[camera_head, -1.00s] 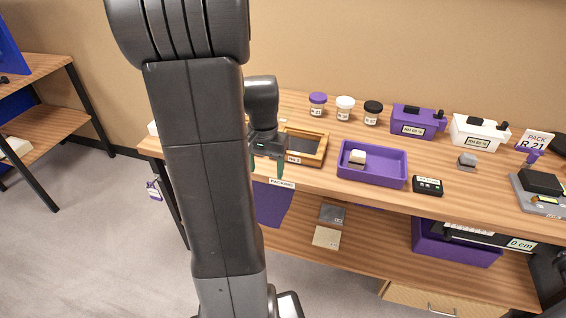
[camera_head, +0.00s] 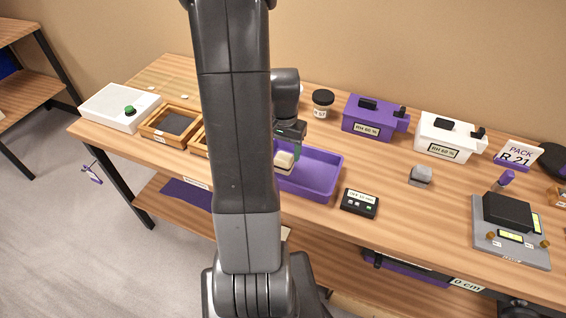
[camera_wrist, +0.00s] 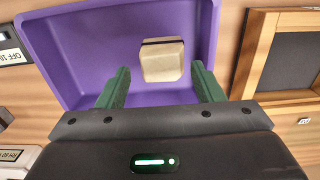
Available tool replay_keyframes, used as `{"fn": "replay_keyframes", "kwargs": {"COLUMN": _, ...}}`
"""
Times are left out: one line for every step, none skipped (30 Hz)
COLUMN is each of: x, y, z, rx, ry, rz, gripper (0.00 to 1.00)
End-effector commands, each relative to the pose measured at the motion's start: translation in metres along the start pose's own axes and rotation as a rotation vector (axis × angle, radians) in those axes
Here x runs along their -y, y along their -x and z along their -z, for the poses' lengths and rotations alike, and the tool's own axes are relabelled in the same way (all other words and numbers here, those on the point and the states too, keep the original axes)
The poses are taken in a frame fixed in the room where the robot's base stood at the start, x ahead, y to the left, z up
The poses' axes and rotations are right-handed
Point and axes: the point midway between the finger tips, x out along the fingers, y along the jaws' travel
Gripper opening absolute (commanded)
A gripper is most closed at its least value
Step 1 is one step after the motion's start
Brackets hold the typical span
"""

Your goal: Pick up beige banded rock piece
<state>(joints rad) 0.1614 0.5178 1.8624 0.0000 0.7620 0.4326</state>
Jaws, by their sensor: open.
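In the head view the rock (camera_head: 284,160) shows at the left part of the tray (camera_head: 318,178), just below my gripper (camera_head: 290,140). In the wrist view my gripper (camera_wrist: 160,85) is open, with its green fingers apart and nothing between them. The rock lies just beyond the fingertips, roughly centred between them. My arm hides part of the tray's left side in the head view.
A wooden frame (camera_wrist: 245,60) stands close beside the tray. A small black device (camera_head: 360,202) sits right of the tray. A grey rock (camera_head: 420,175), a purple box (camera_head: 372,118), a white box (camera_head: 450,137) and a scale (camera_head: 510,245) stand further right.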

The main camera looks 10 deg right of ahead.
Motion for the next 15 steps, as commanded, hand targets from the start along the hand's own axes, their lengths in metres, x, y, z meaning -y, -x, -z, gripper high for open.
{"fn": "replay_keyframes", "kwargs": {"x": 0.0, "y": -0.003, "z": 0.0, "rx": 0.0, "ry": 0.0, "rz": 0.0, "gripper": 0.61}}
{"fn": "replay_keyframes", "kwargs": {"x": 0.0, "y": -0.004, "z": 0.0, "rx": 0.0, "ry": 0.0, "rz": 0.0, "gripper": 0.61}}
{"fn": "replay_keyframes", "kwargs": {"x": 0.0, "y": -0.005, "z": 0.0, "rx": 0.0, "ry": 0.0, "rz": 0.0, "gripper": 0.61}}
{"fn": "replay_keyframes", "kwargs": {"x": 0.0, "y": -0.007, "z": 0.0, "rx": 0.001, "ry": 0.0, "rz": 0.0, "gripper": 0.61}}
{"fn": "replay_keyframes", "kwargs": {"x": 0.0, "y": -0.009, "z": 0.0, "rx": 0.002, "ry": 0.0, "rz": -0.001, "gripper": 0.61}}
{"fn": "replay_keyframes", "kwargs": {"x": 0.001, "y": -0.012, "z": 0.0, "rx": 0.003, "ry": 0.0, "rz": -0.001, "gripper": 0.61}}
{"fn": "replay_keyframes", "kwargs": {"x": 0.001, "y": -0.015, "z": 0.001, "rx": 0.002, "ry": 0.0, "rz": -0.001, "gripper": 0.61}}
{"fn": "replay_keyframes", "kwargs": {"x": 0.001, "y": -0.019, "z": 0.001, "rx": 0.003, "ry": 0.0, "rz": -0.002, "gripper": 0.61}}
{"fn": "replay_keyframes", "kwargs": {"x": 0.002, "y": -0.024, "z": 0.001, "rx": 0.004, "ry": 0.0, "rz": -0.002, "gripper": 0.61}}
{"fn": "replay_keyframes", "kwargs": {"x": 0.002, "y": -0.028, "z": 0.002, "rx": 0.003, "ry": 0.0, "rz": -0.002, "gripper": 0.61}}
{"fn": "replay_keyframes", "kwargs": {"x": 0.003, "y": -0.031, "z": 0.002, "rx": 0.005, "ry": 0.0, "rz": -0.002, "gripper": 0.61}}
{"fn": "replay_keyframes", "kwargs": {"x": 0.003, "y": -0.036, "z": 0.002, "rx": 0.003, "ry": 0.0, "rz": -0.001, "gripper": 0.61}}
{"fn": "replay_keyframes", "kwargs": {"x": 0.003, "y": -0.04, "z": 0.002, "rx": 0.003, "ry": 0.0, "rz": -0.002, "gripper": 0.61}}
{"fn": "replay_keyframes", "kwargs": {"x": 0.003, "y": -0.044, "z": 0.002, "rx": 0.003, "ry": 0.0, "rz": -0.002, "gripper": 0.61}}
{"fn": "replay_keyframes", "kwargs": {"x": 0.003, "y": -0.047, "z": 0.003, "rx": 0.001, "ry": 0.0, "rz": -0.001, "gripper": 0.61}}
